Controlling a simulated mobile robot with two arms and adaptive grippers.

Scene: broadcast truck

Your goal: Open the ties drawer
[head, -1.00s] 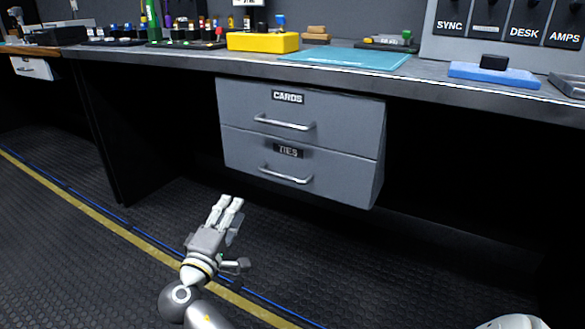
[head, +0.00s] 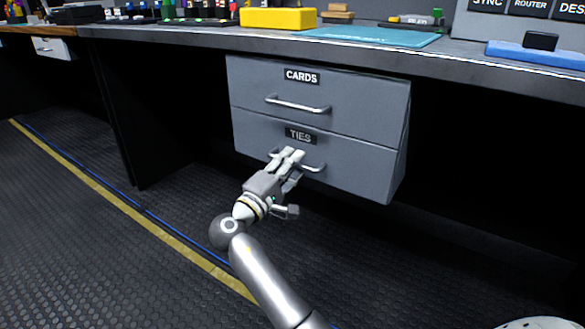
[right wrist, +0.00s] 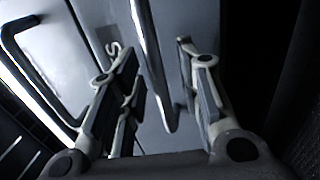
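The grey ties drawer (head: 350,170) is the lower of two drawers under the counter, labelled TIES, and it is closed. Its silver bar handle (head: 316,167) is partly hidden by my right gripper (head: 291,154), which has its fingers at the handle. In the right wrist view, the open fingers of this gripper (right wrist: 160,62) stand on either side of the handle bar (right wrist: 150,70), with visible gaps to it. The end of the ties label shows behind the left finger. My left gripper is not in view.
The closed cards drawer (head: 365,102), with its own bar handle (head: 298,104), is directly above. The counter (head: 455,60) overhangs both and carries a yellow block (head: 278,18) and a teal mat (head: 370,36). The floor in front is clear.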

